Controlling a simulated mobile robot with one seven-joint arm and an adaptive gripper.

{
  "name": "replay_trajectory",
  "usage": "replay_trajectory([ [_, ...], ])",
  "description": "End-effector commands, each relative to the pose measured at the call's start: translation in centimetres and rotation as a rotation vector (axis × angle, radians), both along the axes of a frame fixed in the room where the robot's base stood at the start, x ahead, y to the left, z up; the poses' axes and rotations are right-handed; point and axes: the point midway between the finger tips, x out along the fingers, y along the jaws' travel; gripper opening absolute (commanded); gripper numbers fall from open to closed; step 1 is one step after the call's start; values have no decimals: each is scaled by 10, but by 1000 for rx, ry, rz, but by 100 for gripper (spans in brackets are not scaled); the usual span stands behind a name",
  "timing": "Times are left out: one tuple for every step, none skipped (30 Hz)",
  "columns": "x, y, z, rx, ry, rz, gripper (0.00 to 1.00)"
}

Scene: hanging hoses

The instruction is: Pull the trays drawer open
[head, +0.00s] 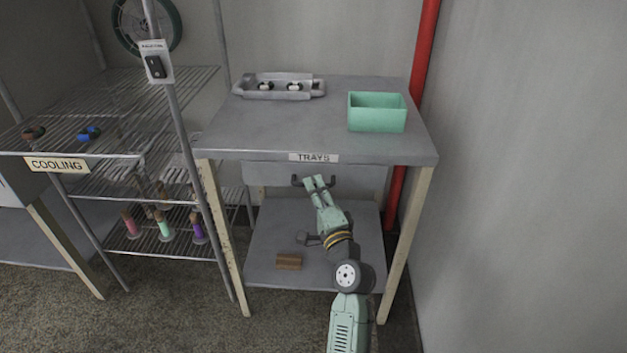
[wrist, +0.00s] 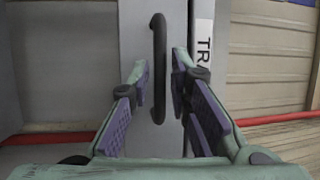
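The trays drawer (head: 270,174) is a grey front under the table top, below the white TRAYS label (head: 313,157). It looks shut. Its dark bar handle (head: 298,181) sticks out at the middle of the front. In the wrist view the handle (wrist: 158,70) runs upright, with the drawer front (wrist: 133,40) behind it and part of the label (wrist: 203,45) to the right. My gripper (head: 319,181) is at the handle in the head view. In the wrist view my gripper (wrist: 162,75) is open, with the handle's lower part between its fingertips; no firm contact shows.
The table top (head: 260,130) carries a grey tray (head: 240,88) with small parts and a green bin (head: 377,120). A lower shelf (head: 340,225) holds a brown block (head: 289,261). A wire rack (head: 160,190) stands left; a red pipe (head: 424,45) and wall are right.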

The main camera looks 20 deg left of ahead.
Motion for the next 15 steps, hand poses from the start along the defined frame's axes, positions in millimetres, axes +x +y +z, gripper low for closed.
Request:
replay_trajectory([
  [4, 4, 3, 0, 0, 2, 18],
  [7, 6, 3, -1, 1, 2, 18],
  [9, 8, 3, 0, 0, 2, 18],
  [10, 9, 4, 0, -1, 2, 18],
  [11, 10, 4, 0, -1, 1, 18],
  [12, 11, 3, 0, 0, 1, 18],
  [12, 11, 3, 0, 0, 1, 18],
  [13, 11, 3, 0, 0, 1, 18],
  [13, 12, 3, 0, 0, 1, 18],
  [13, 12, 2, 0, 0, 1, 18],
  [13, 11, 2, 0, 0, 1, 18],
  [13, 11, 2, 0, 0, 1, 18],
  [13, 11, 2, 0, 0, 1, 18],
  [13, 11, 3, 0, 0, 1, 18],
  [13, 11, 3, 0, 0, 1, 16],
])
